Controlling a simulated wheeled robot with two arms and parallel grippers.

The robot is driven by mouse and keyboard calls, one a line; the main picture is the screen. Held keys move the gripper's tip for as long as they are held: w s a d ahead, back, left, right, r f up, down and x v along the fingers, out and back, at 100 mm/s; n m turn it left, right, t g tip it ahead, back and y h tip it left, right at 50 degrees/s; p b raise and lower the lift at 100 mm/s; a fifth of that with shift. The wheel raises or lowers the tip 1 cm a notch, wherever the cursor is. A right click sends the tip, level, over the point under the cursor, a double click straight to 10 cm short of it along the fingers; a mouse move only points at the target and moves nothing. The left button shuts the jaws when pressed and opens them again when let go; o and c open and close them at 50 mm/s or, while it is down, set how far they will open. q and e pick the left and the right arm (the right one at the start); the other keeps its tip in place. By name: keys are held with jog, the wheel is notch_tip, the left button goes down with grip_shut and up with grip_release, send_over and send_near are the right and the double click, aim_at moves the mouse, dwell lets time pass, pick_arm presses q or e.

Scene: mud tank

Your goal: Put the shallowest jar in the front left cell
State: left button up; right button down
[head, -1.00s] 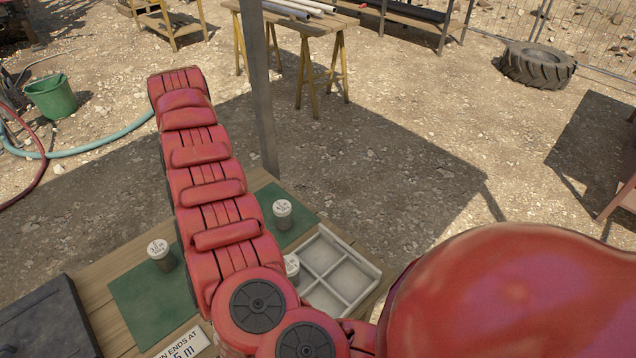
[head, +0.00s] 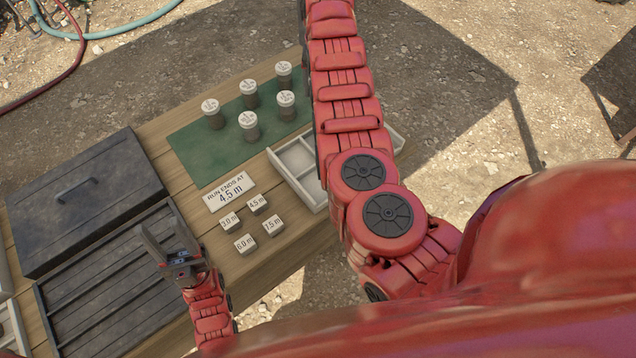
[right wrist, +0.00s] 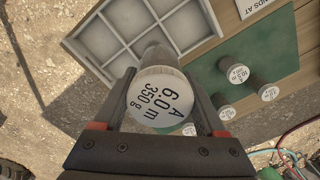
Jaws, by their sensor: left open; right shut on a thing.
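My right gripper (right wrist: 160,88) is shut on a jar (right wrist: 160,97) with a white lid reading "A 6.0 m 350 g". In the right wrist view the tray (right wrist: 118,46), pale with several cells, lies behind the held jar; its visible cells look empty. In the head view my right arm hides the right gripper and part of the tray (head: 277,160). Several white-lidded jars, such as this one (head: 249,126), stand upright on a green mat (head: 200,163); their lid print is too small to read there. My left gripper (head: 160,218) is open and empty over the slatted black panel.
A sign (head: 229,192) reads "RUN ENDS AT 4.5 m". Several small marked blocks (head: 245,243) lie in front of it on the wooden bench (head: 262,272). A closed black case (head: 75,195) and the slatted panel (head: 105,290) fill the left.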

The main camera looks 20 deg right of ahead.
jog(key=s+a+f+m+p, duration=0.4)
jog(key=s+f+m+p, duration=0.1)
jog(key=s+f, duration=0.7)
jog(key=shift+a+f+b, duration=0.2)
jog(key=shift+f+b, duration=0.9)
jog(key=shift+f, duration=4.2)
